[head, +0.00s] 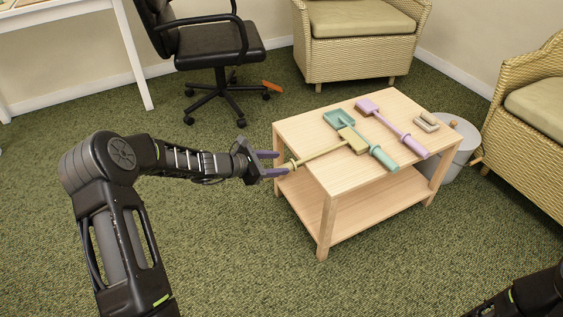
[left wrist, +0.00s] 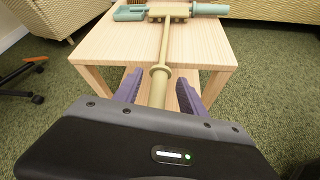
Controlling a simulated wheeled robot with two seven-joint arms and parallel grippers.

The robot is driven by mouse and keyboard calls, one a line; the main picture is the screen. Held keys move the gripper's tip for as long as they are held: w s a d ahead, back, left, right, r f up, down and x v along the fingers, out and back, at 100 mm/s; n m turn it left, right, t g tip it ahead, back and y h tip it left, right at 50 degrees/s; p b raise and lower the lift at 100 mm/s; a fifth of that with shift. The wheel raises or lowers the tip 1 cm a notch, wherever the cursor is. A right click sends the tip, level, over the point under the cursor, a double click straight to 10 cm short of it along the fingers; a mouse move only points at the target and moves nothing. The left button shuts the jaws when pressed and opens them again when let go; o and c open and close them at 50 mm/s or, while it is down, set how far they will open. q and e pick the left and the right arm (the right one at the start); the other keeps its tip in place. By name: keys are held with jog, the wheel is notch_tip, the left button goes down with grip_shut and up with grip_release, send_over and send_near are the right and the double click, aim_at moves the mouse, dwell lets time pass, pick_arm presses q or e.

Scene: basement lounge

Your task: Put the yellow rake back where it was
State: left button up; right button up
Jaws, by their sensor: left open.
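The yellow rake (head: 326,153) lies on the small wooden table (head: 313,134), its head (head: 352,139) resting against or over the teal shovel (head: 366,139). Its handle sticks out past the table's left edge. My left gripper (head: 277,164) is at the handle's end, beside the table. In the left wrist view the gripper (left wrist: 157,92) is open, with a purple finger on each side of the rake's handle (left wrist: 160,82). Whether the fingers touch the handle I cannot tell. My right arm shows at the lower right corner of the head view; its gripper is out of view.
A pink-purple shovel (head: 393,127) and a small beige piece (head: 427,122) lie on the table's right part. A grey bucket (head: 456,147) stands behind its right side. An office chair (head: 212,45), wicker armchairs (head: 355,55) and an orange object (head: 272,86) are around. Carpet left of the table is clear.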

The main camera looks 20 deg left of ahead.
pick_arm(q)
jog(key=p+v, duration=0.2)
jog(key=v, duration=0.7)
jog(key=shift+s+r+p, duration=0.2)
jog(key=shift+s+p, duration=0.1)
jog(key=s+d+f+m+g, duration=0.7)
jog(key=s+d+f, duration=0.4)
jog(key=d+f, duration=0.35)
jog(key=s+d+f+m+g+y, duration=0.1)
jog(key=s+d+f+m, duration=0.3)
jog(key=s+d+m, duration=0.2)
jog(key=s+d+f+m+g+y, duration=0.1)
jog(key=s+d+f+m, duration=0.4)
jog(key=s+m, duration=0.6)
jog(key=shift+s+d+y, duration=0.4)
jog(key=shift+d+y, duration=0.2)
jog(key=shift+d, duration=0.05)
jog(key=shift+r, duration=0.1)
